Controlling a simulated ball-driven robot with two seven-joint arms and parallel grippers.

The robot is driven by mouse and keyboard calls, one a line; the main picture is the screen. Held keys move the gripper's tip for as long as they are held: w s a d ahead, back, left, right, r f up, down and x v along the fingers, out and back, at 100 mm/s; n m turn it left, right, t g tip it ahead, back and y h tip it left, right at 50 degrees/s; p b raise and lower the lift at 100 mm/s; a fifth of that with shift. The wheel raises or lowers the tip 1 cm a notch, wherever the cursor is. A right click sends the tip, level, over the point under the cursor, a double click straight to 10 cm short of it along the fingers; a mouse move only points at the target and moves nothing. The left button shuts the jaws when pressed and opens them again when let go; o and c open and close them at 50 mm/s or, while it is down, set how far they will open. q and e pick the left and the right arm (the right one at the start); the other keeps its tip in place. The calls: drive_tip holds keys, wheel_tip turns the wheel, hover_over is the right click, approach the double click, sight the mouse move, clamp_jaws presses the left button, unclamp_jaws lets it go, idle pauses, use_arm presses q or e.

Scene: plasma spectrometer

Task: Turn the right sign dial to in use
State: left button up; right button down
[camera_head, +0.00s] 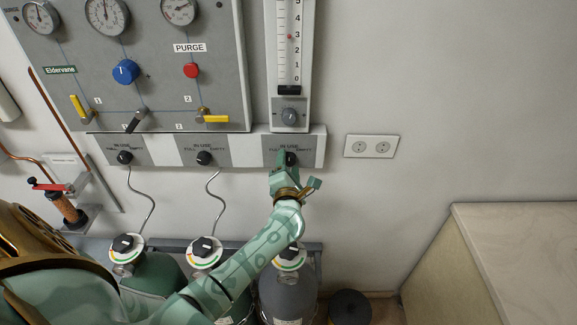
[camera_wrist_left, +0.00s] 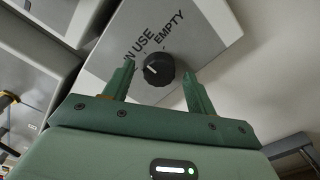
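The right sign dial (camera_head: 291,158) is a small black knob on the grey right-hand sign plate (camera_head: 316,147), below the tube gauge. The left wrist view shows the knob (camera_wrist_left: 158,69) with a short white mark, below the words IN USE and EMPTY; the mark lies on the knob's left part. My left gripper (camera_head: 284,166) is at this dial and partly covers it and the FULL lettering. In the left wrist view its green fingers (camera_wrist_left: 159,80) are open, one on each side of the knob, with a visible gap to each. My right gripper is not in view.
Two similar sign dials, left (camera_head: 124,157) and middle (camera_head: 204,158), are on the same strip. The tube gauge's knob (camera_head: 291,116) is just above. Gas cylinders (camera_head: 287,290) stand below. A wall socket (camera_head: 371,146) is to the right, with bare wall around it.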

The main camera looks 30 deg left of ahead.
use_arm(q)
drive_tip(key=v, duration=1.6)
drive_tip(key=shift+s+b, duration=0.25)
drive_tip(key=shift+b, duration=0.15)
drive_tip(key=shift+w, duration=0.1)
drive_tip(key=d+f+m+t+h, duration=0.2)
drive_tip(key=d+f+m+h, duration=0.6)
drive_tip(key=m, duration=0.6)
drive_tip(key=s+d+f+m+g+h+b, duration=0.1)
drive_tip(key=s+f+m+g, duration=0.2)
drive_tip(key=f, duration=0.4)
drive_tip(key=s+d+f+m+g+h+b, duration=0.15)
drive_tip(key=f+m, duration=0.25)
drive_tip(key=f, duration=0.4)
drive_tip(key=s+f+m+g+h+b, duration=0.1)
drive_tip(key=s+f+m+b, duration=0.2)
drive_tip(key=f, duration=0.4)
drive_tip(key=s+a+f+m+g+b, duration=0.2)
drive_tip(key=s+a+f+m+g, duration=0.1)
drive_tip(key=s+f, duration=0.6)
drive_tip(key=s+a+f+m+g+y+b, duration=0.1)
drive_tip(key=s+a+f+m+g+b, duration=0.2)
drive_tip(key=s+f, duration=0.6)
drive_tip(key=s+a+f+m+g+y+b, duration=0.1)
drive_tip(key=s+a+f+m+g+b, duration=0.2)
drive_tip(key=s+f, duration=0.7)
drive_tip(key=s+a+m+g, duration=0.1)
drive_tip(key=s+g, duration=0.1)
drive_tip(key=s, duration=0.1)
drive_tip(key=shift+a, duration=0.35)
